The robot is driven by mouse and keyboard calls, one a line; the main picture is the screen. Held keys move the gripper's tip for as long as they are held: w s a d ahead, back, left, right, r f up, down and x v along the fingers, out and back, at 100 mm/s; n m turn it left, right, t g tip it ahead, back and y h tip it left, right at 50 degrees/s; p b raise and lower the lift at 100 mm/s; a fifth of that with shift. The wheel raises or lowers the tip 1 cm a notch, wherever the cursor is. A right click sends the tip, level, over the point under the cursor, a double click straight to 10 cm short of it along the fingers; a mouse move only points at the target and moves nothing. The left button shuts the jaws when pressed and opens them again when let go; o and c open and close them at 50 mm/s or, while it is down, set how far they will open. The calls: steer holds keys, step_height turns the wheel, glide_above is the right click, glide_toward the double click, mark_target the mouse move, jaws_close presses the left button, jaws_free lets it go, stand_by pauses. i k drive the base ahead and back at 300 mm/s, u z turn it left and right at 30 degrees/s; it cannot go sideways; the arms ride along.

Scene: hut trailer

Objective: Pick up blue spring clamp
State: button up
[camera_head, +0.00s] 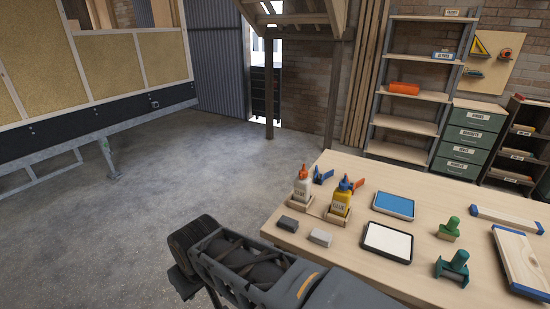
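A small blue clamp-like thing (323,176) lies on the wooden workbench (410,278) near its far left corner. It is just right of the orange-tipped white glue bottle (302,186), and I see it only small. A second small clamp-like thing (358,184), orange with some blue, shows behind the yellow glue bottle (341,198), which partly hides it. My arm, dark grey, crosses the lower middle of the view, left of and in front of the bench. I cannot make out gripper fingers on it.
A grey block (320,237), a dark block (288,223), a blue pad (393,205), a white pad (387,242), green stamp-like tools (452,267) and wooden boards (522,260) lie on the bench. Shelves (405,95) stand behind. The concrete floor (190,180) to the left is clear.

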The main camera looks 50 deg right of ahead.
mark_target(315, 178)
steer(key=z, duration=0.25)
steer(key=i, duration=1.8)
steer(key=z, duration=1.4)
steer(key=i, duration=1.25)
steer(key=z, duration=1.25)
steer(key=i, duration=0.5)
steer(key=z, duration=0.3)
